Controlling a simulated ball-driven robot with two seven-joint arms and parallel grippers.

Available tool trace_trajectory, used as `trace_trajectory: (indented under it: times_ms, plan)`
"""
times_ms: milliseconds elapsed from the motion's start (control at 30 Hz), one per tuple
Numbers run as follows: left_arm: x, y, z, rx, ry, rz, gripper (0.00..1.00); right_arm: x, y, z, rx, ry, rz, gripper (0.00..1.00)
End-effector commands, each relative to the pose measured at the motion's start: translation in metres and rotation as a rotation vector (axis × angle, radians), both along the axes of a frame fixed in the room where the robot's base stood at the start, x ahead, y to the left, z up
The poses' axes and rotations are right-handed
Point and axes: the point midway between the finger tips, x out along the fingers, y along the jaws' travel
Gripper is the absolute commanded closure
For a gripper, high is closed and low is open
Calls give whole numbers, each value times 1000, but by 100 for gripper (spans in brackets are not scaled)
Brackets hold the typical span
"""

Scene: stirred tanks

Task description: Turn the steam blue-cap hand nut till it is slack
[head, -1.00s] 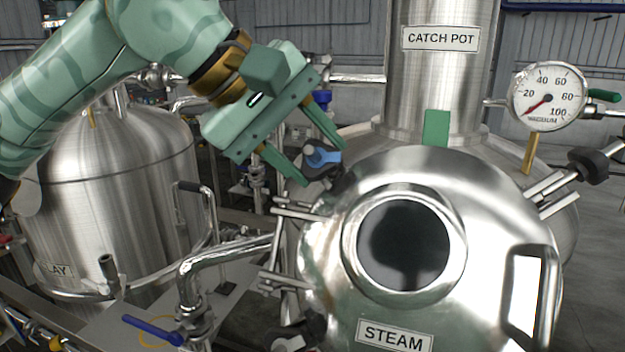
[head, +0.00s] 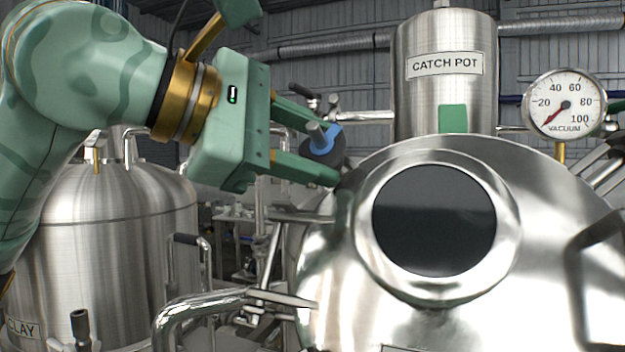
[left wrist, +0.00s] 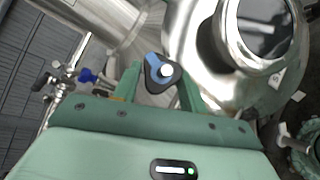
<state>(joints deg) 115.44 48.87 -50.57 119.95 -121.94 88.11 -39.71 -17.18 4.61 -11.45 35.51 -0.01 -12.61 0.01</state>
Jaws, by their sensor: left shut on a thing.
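The blue-cap hand nut (head: 322,140) is a black knob with a blue cap, at the upper left rim of the steel steam vessel (head: 345,250). My left gripper (head: 318,148) comes in from the left, shut on the nut, one finger on each side. In the left wrist view the nut (left wrist: 162,72) shows as a black lobed knob with a blue face and a pale stud end, between the green fingers of the left gripper (left wrist: 160,85). The vessel's lid has a round dark sight glass (head: 434,220). My right gripper is not in view.
The catch pot (head: 445,100) stands behind the lid, with a vacuum gauge (head: 564,103) to its right. A clay tank (head: 115,235) stands at left. Steel pipes and a clamp (head: 275,300) lie below the gripper. A lid handle (head: 578,275) is at right.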

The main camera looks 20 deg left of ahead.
Motion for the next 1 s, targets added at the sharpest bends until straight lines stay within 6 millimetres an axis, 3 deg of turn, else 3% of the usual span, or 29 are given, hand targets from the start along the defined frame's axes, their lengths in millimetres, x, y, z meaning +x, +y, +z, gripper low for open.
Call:
trace_trajectory:
  times_ms: [100, 333, 1000]
  plan:
    - [0, -1, -6, -67, 4, 42, 81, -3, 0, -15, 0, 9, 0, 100]
    - [-1, -1, -5, -164, 8, 102, 81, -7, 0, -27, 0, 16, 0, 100]
    - [-2, -1, -3, -216, 14, 137, 81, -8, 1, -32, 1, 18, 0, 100]
